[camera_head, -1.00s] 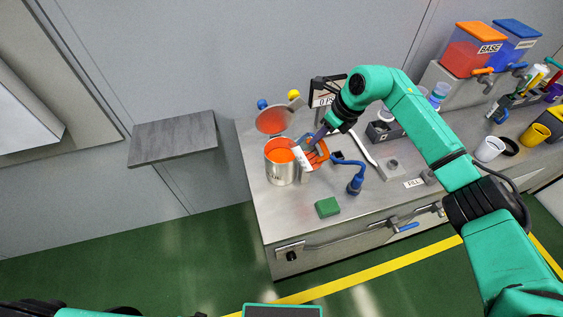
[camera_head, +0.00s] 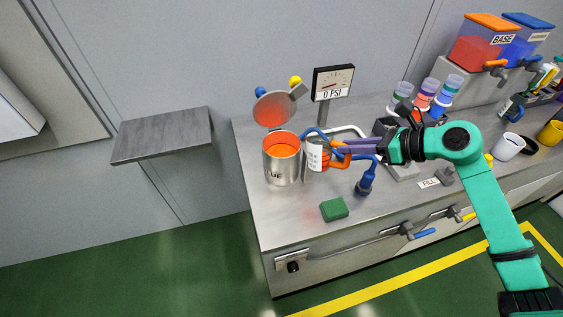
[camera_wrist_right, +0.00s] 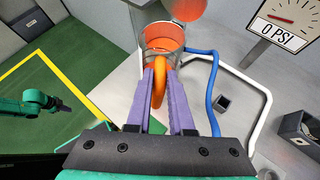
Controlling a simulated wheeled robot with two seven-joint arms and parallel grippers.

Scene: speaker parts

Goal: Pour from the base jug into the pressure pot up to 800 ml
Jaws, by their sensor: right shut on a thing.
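The pressure pot (camera_head: 283,167) is a silver cylinder near the counter's left end, its round lid (camera_head: 273,110) swung open behind it. Orange liquid (camera_head: 284,146) shows inside it. My right gripper (camera_head: 345,147) is shut on the orange handle of the base jug (camera_head: 315,154), which has a white scale on its side. The jug looks roughly upright, close beside the pot's right side. The orange handle (camera_wrist_right: 161,82) sits between the purple fingers in the right wrist view. Part of my left arm (camera_wrist_right: 35,103) shows there at the left; its jaws are unclear.
A gauge (camera_head: 333,82) reading 0 PSI stands behind the pot. A blue hose fitting (camera_head: 365,182) and a green block (camera_head: 334,209) are in front. Several cups (camera_head: 426,94), the BASE tank (camera_head: 482,45) and a blue tank (camera_head: 525,38) stand at the right.

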